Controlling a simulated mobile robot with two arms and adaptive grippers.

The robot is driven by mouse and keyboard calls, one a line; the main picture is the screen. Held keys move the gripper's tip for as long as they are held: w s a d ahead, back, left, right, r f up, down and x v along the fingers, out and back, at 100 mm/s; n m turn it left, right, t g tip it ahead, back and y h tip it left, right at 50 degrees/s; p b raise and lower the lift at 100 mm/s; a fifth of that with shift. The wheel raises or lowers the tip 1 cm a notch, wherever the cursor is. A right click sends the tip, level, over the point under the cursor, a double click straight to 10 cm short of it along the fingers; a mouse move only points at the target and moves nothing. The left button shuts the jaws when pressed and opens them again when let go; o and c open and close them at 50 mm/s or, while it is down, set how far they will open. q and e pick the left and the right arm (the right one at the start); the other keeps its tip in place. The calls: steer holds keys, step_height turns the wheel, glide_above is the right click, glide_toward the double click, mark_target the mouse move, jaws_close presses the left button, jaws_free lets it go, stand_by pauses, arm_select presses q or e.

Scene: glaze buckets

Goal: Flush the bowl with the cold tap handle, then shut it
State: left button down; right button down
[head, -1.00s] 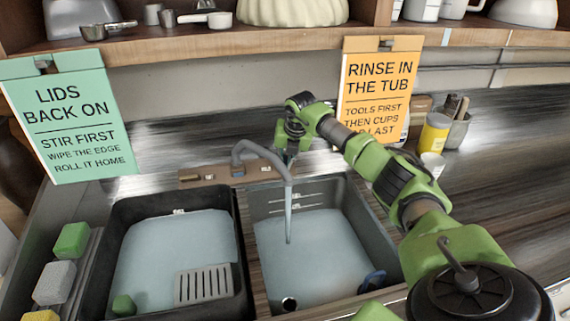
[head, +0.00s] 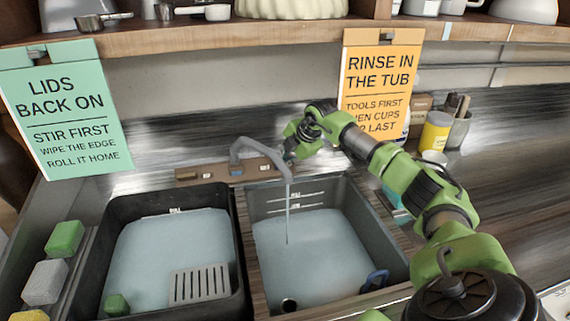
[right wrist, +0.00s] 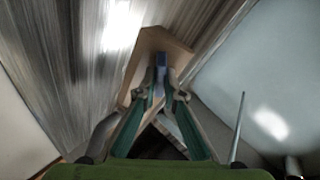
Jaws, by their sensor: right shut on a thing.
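A grey tap spout (head: 262,147) on a wooden base (head: 208,172) pours a thin stream of water (head: 287,215) into the right basin (head: 354,205), which holds pale water. My right gripper (head: 289,152) is at the right end of the tap base. In the right wrist view, its fingertips (right wrist: 161,75) are shut on the blue cold tap handle (right wrist: 162,60), above the wooden base (right wrist: 150,42). In the head view the handle is hidden by the gripper. My left gripper is not in view. I cannot see a separate bowl clearly.
A black left basin (head: 90,262) holds water, a slotted grey plate (head: 199,284) and a green block (head: 116,304). Sponges (head: 65,238) line the left edge. A blue handle-like thing (head: 376,280) is at the right basin's side. A yellow jar (head: 435,131) stands behind my right arm.

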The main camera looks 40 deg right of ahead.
steer(key=shift+d+m+t+b, duration=0.1)
steer(key=shift+m+t+b, duration=0.6)
steer(key=shift+m, duration=1.2)
steer(key=c, duration=2.1)
jaws_free()
steer(key=shift+s, duration=0.1)
steer(key=shift+c, duration=0.2)
step_height(320, 180, up, 10)
